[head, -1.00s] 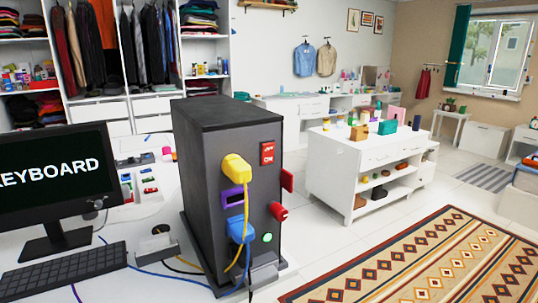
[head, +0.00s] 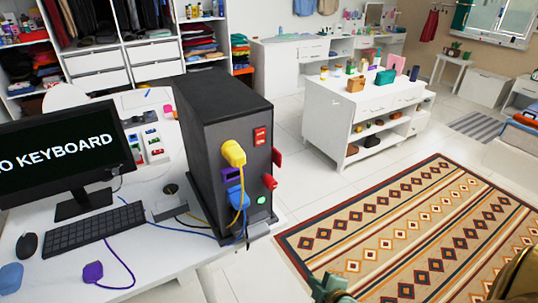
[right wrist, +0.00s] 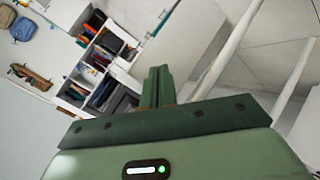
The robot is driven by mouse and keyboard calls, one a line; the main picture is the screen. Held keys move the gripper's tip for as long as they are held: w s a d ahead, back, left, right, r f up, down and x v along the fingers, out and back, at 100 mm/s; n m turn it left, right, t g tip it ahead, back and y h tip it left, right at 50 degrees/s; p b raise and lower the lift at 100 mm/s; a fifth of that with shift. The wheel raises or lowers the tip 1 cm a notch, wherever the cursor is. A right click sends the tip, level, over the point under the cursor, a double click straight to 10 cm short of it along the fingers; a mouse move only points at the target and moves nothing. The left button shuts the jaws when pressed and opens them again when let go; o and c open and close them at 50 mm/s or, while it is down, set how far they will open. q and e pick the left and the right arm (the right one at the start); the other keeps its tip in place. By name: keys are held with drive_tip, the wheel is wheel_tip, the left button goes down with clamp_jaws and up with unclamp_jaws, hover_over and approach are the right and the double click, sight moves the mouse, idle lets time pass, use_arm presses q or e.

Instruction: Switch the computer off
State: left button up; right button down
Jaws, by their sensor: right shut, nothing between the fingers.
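The black computer tower (head: 212,150) stands upright on the white desk, its narrow side with the ports turned to the right. A red rocker switch (head: 260,136) with small white lettering sits near the top of that side. A yellow plug (head: 233,153) and a blue plug (head: 236,196) are in this side, and a small green round spot (head: 261,200) is lower down. The monitor (head: 60,150) shows "NO KEYBOARD". My right gripper (head: 333,289) shows at the bottom edge, apart from the tower. In the right wrist view its green fingers (right wrist: 156,86) are together and empty. My left gripper is not in view.
A keyboard (head: 88,228), a mouse (head: 27,245) and a loose purple plug (head: 92,272) with a cable lie on the desk. A red part (head: 269,181) juts from the tower's side. A patterned rug (head: 420,230) and a white island unit (head: 365,110) are to the right.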

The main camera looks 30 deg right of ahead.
drive_tip(key=w+a+r+n+t, duration=0.1)
drive_tip(key=r+n+t, duration=0.1)
drive_tip(key=r, duration=1)
drive_tip(key=w+a+r+n+t+p, duration=0.1)
drive_tip(key=w+a+r+n+t, duration=0.1)
drive_tip(key=r, duration=1)
drive_tip(key=w+a+r+n+t+y+p, duration=0.1)
drive_tip(key=r+n+t, duration=0.3)
drive_tip(key=r, duration=0.8)
drive_tip(key=shift+w+a+r, duration=0.25)
drive_tip(key=shift+w, duration=0.35)
drive_tip(key=p, duration=0.3)
approach(260, 134)
drive_tip(key=w, duration=0.5)
drive_tip(key=shift+w+r, duration=0.15)
drive_tip(key=shift+r, duration=0.1)
drive_tip(key=shift+w, duration=0.75)
drive_tip(key=shift+r, duration=0.1)
